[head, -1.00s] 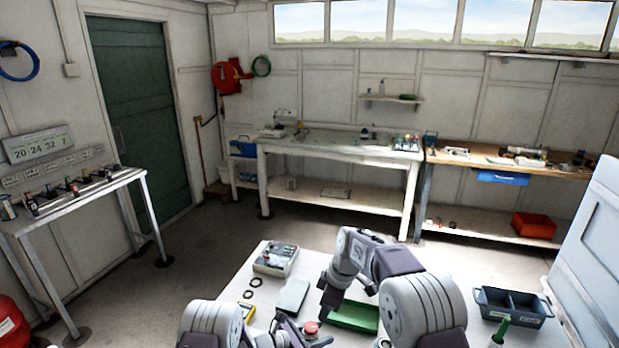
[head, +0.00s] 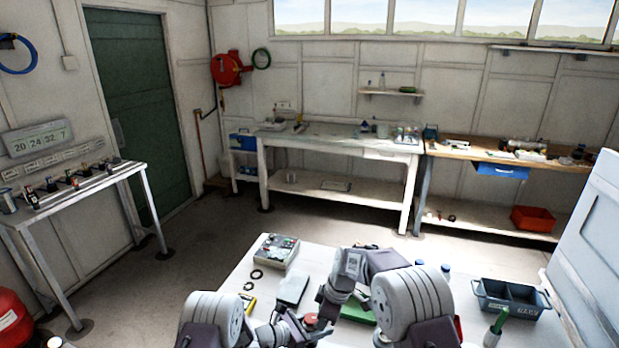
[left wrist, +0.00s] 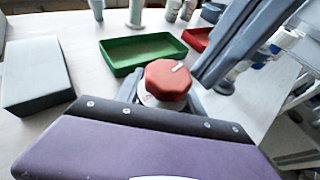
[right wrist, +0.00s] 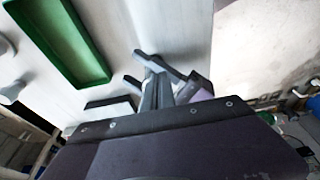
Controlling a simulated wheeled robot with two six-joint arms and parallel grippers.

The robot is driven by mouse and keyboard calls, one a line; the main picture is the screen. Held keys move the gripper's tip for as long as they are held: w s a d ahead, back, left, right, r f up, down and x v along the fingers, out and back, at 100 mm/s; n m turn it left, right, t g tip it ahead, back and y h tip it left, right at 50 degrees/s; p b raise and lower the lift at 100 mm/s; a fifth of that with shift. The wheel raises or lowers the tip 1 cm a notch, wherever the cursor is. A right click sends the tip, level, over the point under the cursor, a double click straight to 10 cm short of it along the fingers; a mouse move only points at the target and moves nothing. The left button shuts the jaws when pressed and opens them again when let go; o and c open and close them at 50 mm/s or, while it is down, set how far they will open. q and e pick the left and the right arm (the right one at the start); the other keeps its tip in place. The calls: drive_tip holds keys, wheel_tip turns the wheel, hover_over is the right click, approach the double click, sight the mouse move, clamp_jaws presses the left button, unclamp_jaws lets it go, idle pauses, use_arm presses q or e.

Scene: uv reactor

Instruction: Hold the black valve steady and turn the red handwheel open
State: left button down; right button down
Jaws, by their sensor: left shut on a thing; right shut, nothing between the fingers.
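The red handwheel (left wrist: 168,80) shows from above in the left wrist view, with a pale collar under it. It also shows small in the head view (head: 311,320). My left gripper (left wrist: 163,100) is shut around the part below the handwheel; the black valve body is largely hidden by the wheel and my gripper. My right gripper (right wrist: 157,95) is shut and empty. In the right wrist view its tips are close to my left gripper, and the handwheel is not visible there. Whether the right fingers touch the wheel I cannot tell.
A green tray (left wrist: 108,66) lies beyond the handwheel, with a red tray (left wrist: 196,40) to its right. A grey box (left wrist: 38,72) is at the left.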

drive_tip(key=shift+w, duration=0.15)
idle(0.5)
drive_tip(key=shift+w, duration=0.2)
drive_tip(key=shift+w+d, duration=0.15)
drive_tip(key=shift+w, duration=0.4)
drive_tip(key=shift+w+d, duration=0.15)
drive_tip(key=shift+w, duration=0.45)
drive_tip(key=a+v, duration=0.1)
drive_tip(key=v, duration=0.4)
drive_tip(key=shift+d+r, duration=0.4)
drive_tip(key=shift+r, duration=0.15)
